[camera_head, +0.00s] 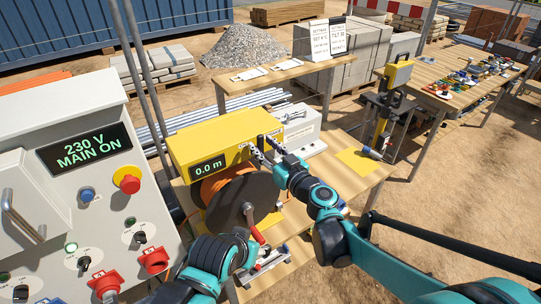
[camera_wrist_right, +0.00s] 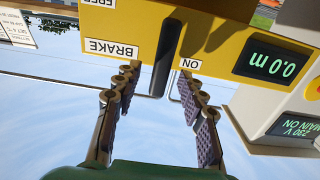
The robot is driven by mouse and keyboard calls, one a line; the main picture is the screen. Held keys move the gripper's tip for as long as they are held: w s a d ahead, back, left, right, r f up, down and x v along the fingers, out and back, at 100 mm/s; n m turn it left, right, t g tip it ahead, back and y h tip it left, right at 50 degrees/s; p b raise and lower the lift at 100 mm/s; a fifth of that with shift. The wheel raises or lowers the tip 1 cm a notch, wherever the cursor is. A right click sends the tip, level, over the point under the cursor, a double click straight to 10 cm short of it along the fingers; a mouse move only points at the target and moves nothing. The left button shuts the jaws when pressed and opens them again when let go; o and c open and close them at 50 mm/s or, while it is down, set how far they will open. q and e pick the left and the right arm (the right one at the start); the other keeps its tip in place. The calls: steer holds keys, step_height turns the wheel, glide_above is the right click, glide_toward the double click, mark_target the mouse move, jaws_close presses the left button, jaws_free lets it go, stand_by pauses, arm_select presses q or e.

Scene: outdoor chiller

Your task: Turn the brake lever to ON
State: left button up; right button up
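The black brake lever (camera_wrist_right: 167,58) shows in the right wrist view, against the yellow reel housing (camera_wrist_right: 225,35). It lies between the upside-down BRAKE label (camera_wrist_right: 111,48) and ON label (camera_wrist_right: 190,64). A FREE label is partly cut off at the top. My right gripper (camera_wrist_right: 162,86) is open, with one finger on each side of the lever's end; contact is not clear. In the head view my right gripper (camera_head: 262,150) is at the housing's front and largely hides the lever. My left gripper (camera_head: 262,262) is low beside the reel; its finger opening is unclear.
The cable reel (camera_head: 240,198) has a red crank handle (camera_head: 257,234) near my left gripper. A grey control cabinet (camera_head: 60,140) with switches and red sockets stands left. The wooden bench (camera_head: 345,185) has free room right of the reel, around a yellow mat (camera_head: 358,162).

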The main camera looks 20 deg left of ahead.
steer(key=o, duration=0.5)
steer(key=shift+v, duration=3.55)
